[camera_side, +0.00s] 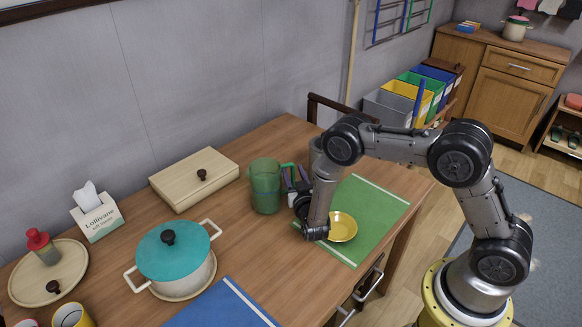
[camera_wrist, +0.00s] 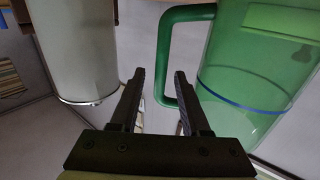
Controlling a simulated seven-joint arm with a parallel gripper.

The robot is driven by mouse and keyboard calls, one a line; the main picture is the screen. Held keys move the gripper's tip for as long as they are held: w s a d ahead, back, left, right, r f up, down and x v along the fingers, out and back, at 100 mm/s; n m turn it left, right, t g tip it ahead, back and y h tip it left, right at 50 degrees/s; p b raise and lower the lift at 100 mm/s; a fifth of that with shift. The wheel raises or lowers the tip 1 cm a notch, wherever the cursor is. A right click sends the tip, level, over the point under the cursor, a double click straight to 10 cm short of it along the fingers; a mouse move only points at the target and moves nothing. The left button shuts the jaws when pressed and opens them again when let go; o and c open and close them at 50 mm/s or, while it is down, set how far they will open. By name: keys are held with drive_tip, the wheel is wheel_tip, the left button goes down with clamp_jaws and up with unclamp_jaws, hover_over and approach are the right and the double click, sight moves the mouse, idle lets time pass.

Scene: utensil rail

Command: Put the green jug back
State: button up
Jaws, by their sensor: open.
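The green jug (camera_side: 265,192) is see-through and stands upright on the wooden table, left of the green mat, its handle turned right towards my gripper. In the wrist view the green jug (camera_wrist: 232,80) fills the right side, with a blue line around it. Its handle's upright bar (camera_wrist: 164,55) shows in line with the gap between my fingertips. My gripper (camera_wrist: 160,76) is open and empty. In the side view my gripper (camera_side: 291,177) is just right of the handle, partly hidden by my wrist. I cannot tell whether the fingers reach around the handle.
A yellow dish (camera_side: 343,229) lies on the green mat (camera_side: 375,205), close to my wrist. A wooden box (camera_side: 185,183) with a black knob is behind left. A teal-lidded pot (camera_side: 180,268) stands front left, near a blue mat (camera_side: 222,310). Bare table lies between pot and jug.

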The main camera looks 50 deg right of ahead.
drive_tip(key=v, duration=0.8)
drive_tip(key=shift+s, duration=0.1)
